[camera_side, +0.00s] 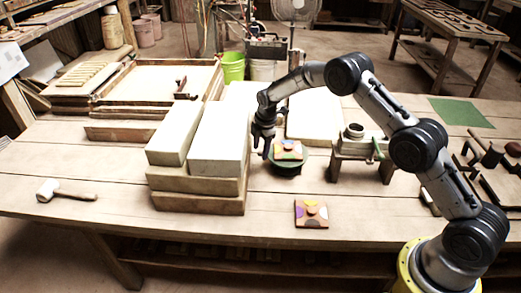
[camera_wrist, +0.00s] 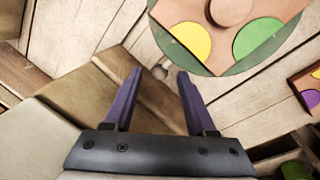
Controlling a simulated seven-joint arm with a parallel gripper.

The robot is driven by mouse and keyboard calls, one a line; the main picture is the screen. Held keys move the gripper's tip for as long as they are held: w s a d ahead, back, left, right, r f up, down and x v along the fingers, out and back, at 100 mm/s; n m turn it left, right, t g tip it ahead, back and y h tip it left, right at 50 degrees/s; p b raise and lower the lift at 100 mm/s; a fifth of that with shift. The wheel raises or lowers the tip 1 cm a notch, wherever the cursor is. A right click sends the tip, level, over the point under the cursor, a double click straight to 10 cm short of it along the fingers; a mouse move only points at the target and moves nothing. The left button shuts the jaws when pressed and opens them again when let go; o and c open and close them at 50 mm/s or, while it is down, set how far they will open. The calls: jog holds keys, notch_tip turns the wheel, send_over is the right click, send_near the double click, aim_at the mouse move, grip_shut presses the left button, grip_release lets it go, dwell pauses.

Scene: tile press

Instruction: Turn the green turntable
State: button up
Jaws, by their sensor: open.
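The green turntable (camera_side: 285,169) stands on the wooden table in the middle of the side view, with a tile (camera_side: 288,150) on top that has coloured patches and a round knob. In the wrist view the green rim of the turntable (camera_wrist: 215,68) shows at the top, under the tile (camera_wrist: 240,25) with yellow and green half-discs. My gripper (camera_side: 263,152) is just left of the turntable, pointing down. In the wrist view my gripper (camera_wrist: 157,78) has its two fingers spread with nothing between them. The turntable's far part is cut off in the wrist view.
Large pale blocks on wooden boards (camera_side: 197,188) stand close to the left of my gripper. A second coloured tile (camera_side: 311,214) lies in front of the turntable. A small wooden press stand (camera_side: 362,150) is to the right. A mallet (camera_side: 65,192) lies far left.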

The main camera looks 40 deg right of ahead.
jog(key=shift+f, duration=0.35)
jog(key=shift+c, duration=0.4)
grip_shut()
dwell(0.9)
